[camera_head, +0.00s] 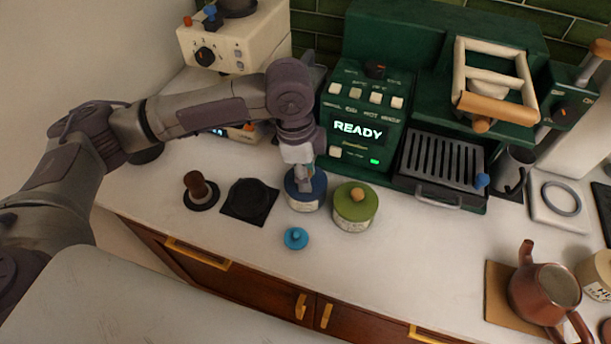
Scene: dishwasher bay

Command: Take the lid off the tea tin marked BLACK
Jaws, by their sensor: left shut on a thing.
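A tin with a dark blue lid (317,187) and a pale label (303,207) stands on the counter; its print is too small to read. My left gripper (304,184) points down over this lid and is shut on its knob, which the fingers mostly hide. The lid appears to sit on the tin. A green-lidded tin (354,212) with a wooden knob stands just right of it, its label also unreadable. A cream tin (598,272) with partly visible lettering is cut off at the right edge. I cannot tell which tin reads BLACK. My right gripper is out of view.
A small blue knobbed piece (296,238) lies in front of the tins. A tamper (200,191) and a black mat (249,202) are to the left. A green coffee machine (365,112) stands behind. A copper teapot (545,288) is at right. The front middle counter is clear.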

